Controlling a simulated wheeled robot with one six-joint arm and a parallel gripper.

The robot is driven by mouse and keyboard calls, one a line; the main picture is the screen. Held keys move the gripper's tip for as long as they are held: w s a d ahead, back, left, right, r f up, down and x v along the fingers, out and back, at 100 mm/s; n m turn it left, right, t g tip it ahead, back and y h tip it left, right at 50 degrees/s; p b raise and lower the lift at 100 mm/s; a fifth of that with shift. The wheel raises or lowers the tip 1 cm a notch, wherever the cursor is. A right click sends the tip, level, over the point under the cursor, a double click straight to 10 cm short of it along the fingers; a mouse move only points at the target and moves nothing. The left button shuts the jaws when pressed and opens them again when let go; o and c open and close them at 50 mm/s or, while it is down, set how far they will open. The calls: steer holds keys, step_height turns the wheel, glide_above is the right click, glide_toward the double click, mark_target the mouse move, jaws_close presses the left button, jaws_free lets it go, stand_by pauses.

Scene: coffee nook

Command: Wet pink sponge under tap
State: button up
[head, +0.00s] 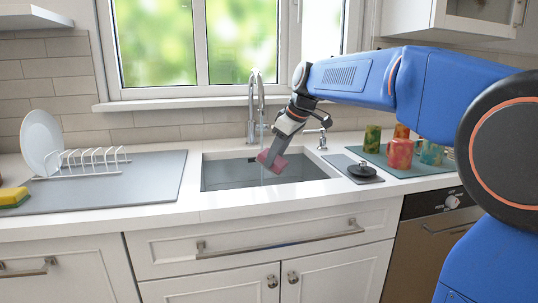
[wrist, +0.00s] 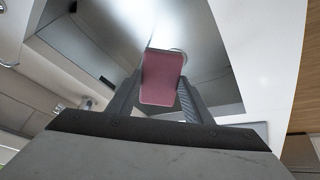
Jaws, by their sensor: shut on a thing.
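My gripper (head: 277,155) is shut on the pink sponge (head: 272,161) and holds it over the sink (head: 225,175), tilted. In the wrist view the sponge (wrist: 162,78) sits between the two fingers of my gripper (wrist: 160,90), with the sink basin (wrist: 205,60) behind it. The chrome tap (head: 252,100) arches at the back of the sink. A thin stream of water (head: 262,135) shows below its spout and reaches down by the sponge. Whether the sponge's far side is wet cannot be told.
A dish rack (head: 92,160) with a white plate (head: 41,143) stands left on a grey mat (head: 140,180). A yellow sponge (head: 12,197) lies at far left. Several colourful mugs (head: 400,153) stand right of the sink; a black round item (head: 361,169) lies nearer. A small tap handle (head: 322,138) is close by.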

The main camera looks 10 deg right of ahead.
steer(key=s+r, duration=0.4)
steer(key=s, duration=0.1)
steer(key=shift+a, duration=0.3)
